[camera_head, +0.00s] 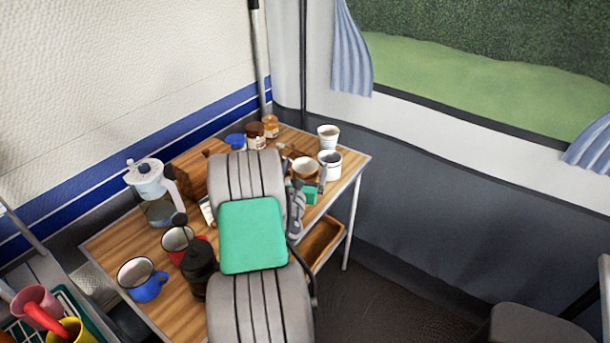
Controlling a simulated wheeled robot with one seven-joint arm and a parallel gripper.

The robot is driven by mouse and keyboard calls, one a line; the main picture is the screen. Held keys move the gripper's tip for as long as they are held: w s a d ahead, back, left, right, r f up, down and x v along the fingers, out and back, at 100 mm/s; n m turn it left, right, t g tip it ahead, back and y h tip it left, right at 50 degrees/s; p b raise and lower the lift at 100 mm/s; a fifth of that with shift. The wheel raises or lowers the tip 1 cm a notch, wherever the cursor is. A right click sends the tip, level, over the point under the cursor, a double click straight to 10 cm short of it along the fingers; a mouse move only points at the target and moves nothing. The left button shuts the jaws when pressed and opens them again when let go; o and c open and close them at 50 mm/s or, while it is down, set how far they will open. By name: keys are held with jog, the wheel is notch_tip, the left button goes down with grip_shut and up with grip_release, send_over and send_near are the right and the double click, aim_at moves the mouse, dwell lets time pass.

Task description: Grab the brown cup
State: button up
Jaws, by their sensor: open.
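The brown cup (304,172) stands on the far right part of the wooden table, with its pale inside facing up. My grey arm with a green panel reaches across the table towards it. My gripper (303,179) is at the cup, just beyond the end of my arm. It is open, and dark finger parts show close beside the cup. I cannot tell whether they touch it. My wrist hides the cup's lower part.
Two white cups (328,160) stand close right of the brown cup. Jars (256,135) stand behind. A clear-and-white jug (150,185), blue mug (142,279), red mug (180,241) and black press (198,268) crowd the left. A lower shelf (322,243) is under the table (112,243).

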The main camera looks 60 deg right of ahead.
jog(key=shift+d, duration=0.2)
jog(key=c, duration=1.4)
